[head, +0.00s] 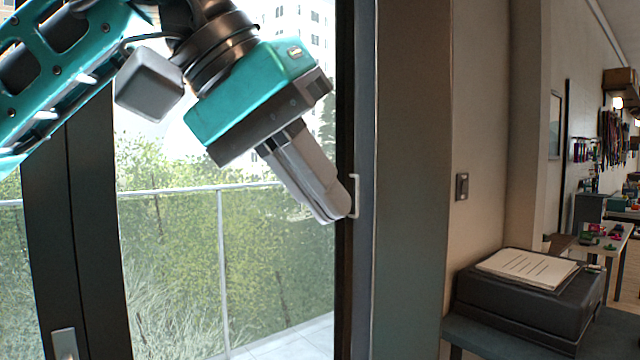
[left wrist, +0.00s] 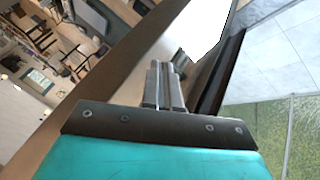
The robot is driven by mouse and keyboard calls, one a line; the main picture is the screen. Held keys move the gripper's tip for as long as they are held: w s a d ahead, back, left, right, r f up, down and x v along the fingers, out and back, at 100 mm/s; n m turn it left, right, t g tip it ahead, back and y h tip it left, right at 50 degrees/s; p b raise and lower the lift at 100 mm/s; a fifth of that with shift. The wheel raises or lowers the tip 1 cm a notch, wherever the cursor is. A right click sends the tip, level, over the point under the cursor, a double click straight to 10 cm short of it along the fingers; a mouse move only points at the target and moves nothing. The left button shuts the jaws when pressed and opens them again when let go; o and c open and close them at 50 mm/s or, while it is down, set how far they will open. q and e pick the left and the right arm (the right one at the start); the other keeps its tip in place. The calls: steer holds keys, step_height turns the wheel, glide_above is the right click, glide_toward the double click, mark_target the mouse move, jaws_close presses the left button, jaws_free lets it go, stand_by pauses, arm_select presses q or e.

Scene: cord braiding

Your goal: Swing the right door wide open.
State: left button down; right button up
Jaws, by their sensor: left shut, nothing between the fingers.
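A dark-framed glass doorway fills the left and middle of the head view. A dark upright frame (head: 344,290) runs along its right side and carries a pale bracket-shaped handle (head: 356,196). I cannot tell how far the right door stands open. My left gripper (head: 338,212) reaches in from the upper left, tilted down to the right. Its fingers are shut and empty, their tips at the handle; whether they touch it is unclear. In the left wrist view the closed fingers (left wrist: 165,80) lie beside a dark edge (left wrist: 222,75). My right gripper is not in view.
A second dark upright (head: 95,240) stands at the left, with a silver handle (head: 64,344) low on it. A balcony railing (head: 220,250) and greenery lie beyond. On the right are a wall with a switch (head: 462,187) and a black printer (head: 530,300).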

arm_select(q)
steer(key=p+v, duration=0.1)
steer(key=v, duration=1.2)
steer(key=shift+p, duration=0.4)
